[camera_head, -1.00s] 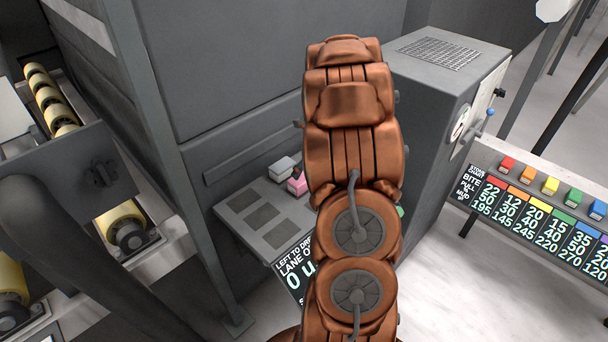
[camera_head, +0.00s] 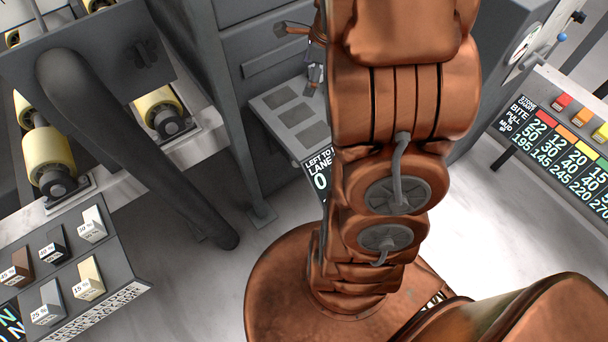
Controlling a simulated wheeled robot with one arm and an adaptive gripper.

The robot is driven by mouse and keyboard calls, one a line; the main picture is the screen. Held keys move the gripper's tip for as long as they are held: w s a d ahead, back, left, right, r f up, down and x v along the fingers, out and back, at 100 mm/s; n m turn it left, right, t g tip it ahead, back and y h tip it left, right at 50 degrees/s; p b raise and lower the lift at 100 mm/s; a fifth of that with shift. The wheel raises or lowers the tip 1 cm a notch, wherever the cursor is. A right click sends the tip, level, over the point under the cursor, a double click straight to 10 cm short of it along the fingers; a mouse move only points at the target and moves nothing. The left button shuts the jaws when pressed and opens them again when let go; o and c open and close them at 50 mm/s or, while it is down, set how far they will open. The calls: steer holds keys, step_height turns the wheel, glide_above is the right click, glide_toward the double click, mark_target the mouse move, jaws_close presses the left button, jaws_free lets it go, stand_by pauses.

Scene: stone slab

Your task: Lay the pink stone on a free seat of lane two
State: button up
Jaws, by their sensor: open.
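The pink stone does not show now; my copper arm covers the right part of the grey stone ledge (camera_head: 262,112), where it stood a second ago. The ledge shows several dark flat seats, bare where visible. Below it a sign (camera_head: 319,172) reads "LEFT TO" and "LANE", partly hidden by my arm, so the lane number cannot be read. My gripper (camera_head: 314,66) shows in part at the arm's left edge, above the ledge's back right corner. Its jaws are open, and no stone shows in them. No panel marked lane two can be made out.
A tray (camera_head: 112,268) at lower left holds several labelled blocks in brown, black, white, grey and cream. Yellow rollers (camera_head: 50,160) and a thick dark post (camera_head: 140,150) stand at left. A stone chart (camera_head: 555,150) with coloured blocks is at right. Pale floor lies between.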

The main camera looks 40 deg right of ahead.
steer(key=s+a+r+n+g, duration=0.1)
steer(key=s+a+r+n, duration=0.1)
steer(key=s+a+n, duration=0.3)
steer(key=s+a+r+n+g, duration=0.1)
steer(key=a+n, duration=0.2)
steer(key=a, duration=0.3)
steer(key=s+a+r+n+g, duration=0.1)
steer(key=s+a+n, duration=0.3)
steer(key=s+n, duration=0.4)
steer(key=s+a+r+n+g+h, duration=0.1)
steer(key=s+a+n, duration=0.4)
steer(key=s+n, duration=0.4)
steer(key=shift+s+a+n+g+h, duration=0.2)
steer(key=shift+s+n+g+h, duration=0.15)
steer(key=shift+s, duration=0.4)
